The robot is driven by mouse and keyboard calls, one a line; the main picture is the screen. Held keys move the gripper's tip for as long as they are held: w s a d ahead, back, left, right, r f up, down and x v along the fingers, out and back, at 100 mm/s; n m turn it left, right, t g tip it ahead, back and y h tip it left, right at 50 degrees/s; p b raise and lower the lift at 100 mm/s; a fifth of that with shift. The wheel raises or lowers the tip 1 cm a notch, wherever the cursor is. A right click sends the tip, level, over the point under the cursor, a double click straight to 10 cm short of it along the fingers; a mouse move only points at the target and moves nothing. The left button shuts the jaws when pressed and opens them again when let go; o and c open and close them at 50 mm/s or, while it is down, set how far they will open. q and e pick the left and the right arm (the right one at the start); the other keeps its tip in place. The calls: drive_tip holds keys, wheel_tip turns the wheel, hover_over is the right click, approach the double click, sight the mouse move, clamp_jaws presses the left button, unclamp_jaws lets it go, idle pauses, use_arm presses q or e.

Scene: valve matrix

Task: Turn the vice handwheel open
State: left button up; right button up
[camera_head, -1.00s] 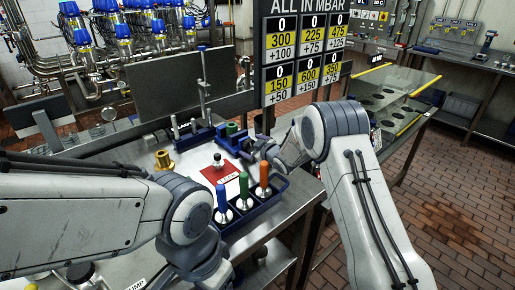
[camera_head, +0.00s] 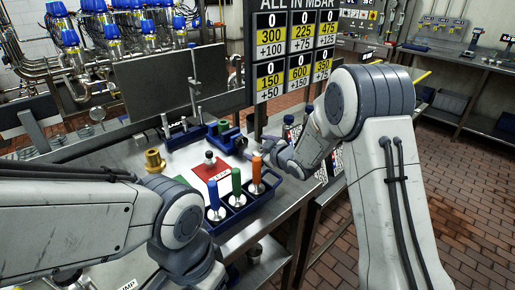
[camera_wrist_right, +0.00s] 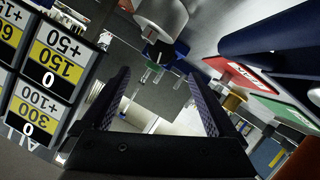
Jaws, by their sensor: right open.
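The blue vice (camera_head: 228,136) stands at the far right part of the steel bench, behind the red card. Its handwheel cannot be made out clearly in the head view. My right gripper (camera_head: 268,150) is just right of the vice, apart from it as far as I can tell. In the right wrist view the right gripper (camera_wrist_right: 158,100) has its two jaws wide apart, with nothing clearly held between them. A grey rounded metal part shows beyond the jaws there, but I cannot tell what it is. My left arm comes in from the left; its gripper is out of view.
A blue tray (camera_head: 232,222) holds blue, green and orange handled tools in front of the right arm. A brass fitting (camera_head: 154,160) and a red card (camera_head: 208,173) lie on the bench. The pressure board (camera_head: 296,50) stands close behind the right gripper.

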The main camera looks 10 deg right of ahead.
sight(244, 142)
drive_tip(key=w+m+p, duration=0.1)
drive_tip(key=p, duration=0.1)
drive_tip(key=w+d+r+m+y+p, duration=0.1)
drive_tip(key=p, duration=0.1)
drive_tip(key=shift+w+r+m+g+y, duration=0.1)
drive_tip(key=shift+r+m+g+y, duration=0.15)
drive_tip(key=shift+m+g+y, duration=0.05)
drive_tip(key=m+p, duration=0.1)
drive_tip(key=d+m+g+y+p, duration=0.1)
drive_tip(key=m+p, duration=0.1)
drive_tip(key=shift+w+d+f+g+y+p, duration=0.3)
drive_tip(key=shift+d+y+p, duration=0.05)
drive_tip(key=shift+y+p, duration=0.05)
drive_tip(key=shift+s+d+f+m+g+p, duration=0.1)
drive_tip(key=shift+d+f+m+g+p, duration=0.2)
drive_tip(key=shift+m, duration=0.3)
drive_tip(key=shift+y, duration=0.3)
drive_tip(key=p+x, duration=0.2)
drive_tip(key=x, duration=0.8)
drive_tip(key=shift+a+f, duration=0.2)
drive_tip(key=shift+f, duration=0.1)
drive_tip(key=c, duration=1.4)
